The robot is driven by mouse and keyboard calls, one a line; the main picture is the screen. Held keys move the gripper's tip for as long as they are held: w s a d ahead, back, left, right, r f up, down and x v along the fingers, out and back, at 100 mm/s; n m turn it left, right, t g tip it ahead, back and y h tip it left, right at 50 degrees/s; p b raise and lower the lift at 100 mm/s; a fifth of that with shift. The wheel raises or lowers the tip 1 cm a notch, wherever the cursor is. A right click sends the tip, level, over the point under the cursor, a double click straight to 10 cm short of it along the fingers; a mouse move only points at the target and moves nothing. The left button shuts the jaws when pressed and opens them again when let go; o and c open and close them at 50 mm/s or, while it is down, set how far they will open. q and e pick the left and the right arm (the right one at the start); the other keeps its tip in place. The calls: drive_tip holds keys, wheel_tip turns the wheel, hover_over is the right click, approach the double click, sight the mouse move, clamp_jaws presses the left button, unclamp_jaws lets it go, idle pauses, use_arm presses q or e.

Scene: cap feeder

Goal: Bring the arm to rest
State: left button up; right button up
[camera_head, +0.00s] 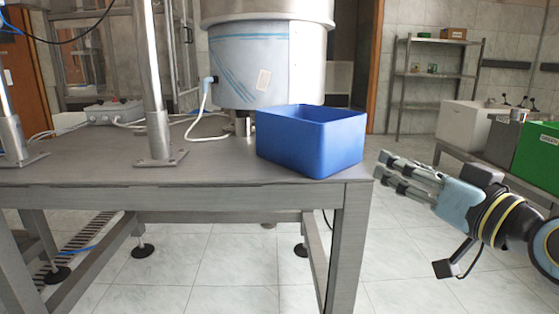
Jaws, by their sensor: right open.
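My right gripper (386,168) comes in from the right, its fingers pointing left. It is open and I see nothing between its fingers. Its fingertips are just right of the grey table's front right corner, with a blue bin beyond them. My left gripper is not in this view.
The blue bin (311,143) stands on the grey table (215,176) at its right end. A large steel drum (265,65) stands behind it. A white box (463,125) and a green box (538,155) are at the right. The floor (405,255) below my gripper is clear.

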drive_tip(key=s+d+f+g+h, duration=0.15)
drive_tip(key=s+f+g, duration=0.4)
drive_tip(key=f, duration=0.75)
drive_tip(key=s+f+g+h, duration=0.2)
drive_tip(key=s+f, duration=0.6)
drive_tip(key=f, duration=0.5)
drive_tip(key=s+d+f+m+g+h+p, duration=0.1)
drive_tip(key=s+d+f+g+h+p, duration=0.15)
drive_tip(key=s+f, duration=0.55)
drive_tip(key=s+d+f+g+h+p, duration=0.1)
drive_tip(key=s+d+f+g+p, duration=0.3)
drive_tip(key=s, duration=0.7)
drive_tip(key=s+d+f+m+g+h+p, duration=0.1)
drive_tip(key=s+d+f+g+p, duration=0.15)
drive_tip(key=s+f, duration=0.6)
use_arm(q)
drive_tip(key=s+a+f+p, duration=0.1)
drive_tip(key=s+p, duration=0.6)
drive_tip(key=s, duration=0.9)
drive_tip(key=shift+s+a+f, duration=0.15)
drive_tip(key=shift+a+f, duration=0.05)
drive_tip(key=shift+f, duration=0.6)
use_arm(e)
drive_tip(key=s+d+r, duration=0.1)
drive_tip(key=s, duration=1.2)
drive_tip(key=shift+r, duration=0.2)
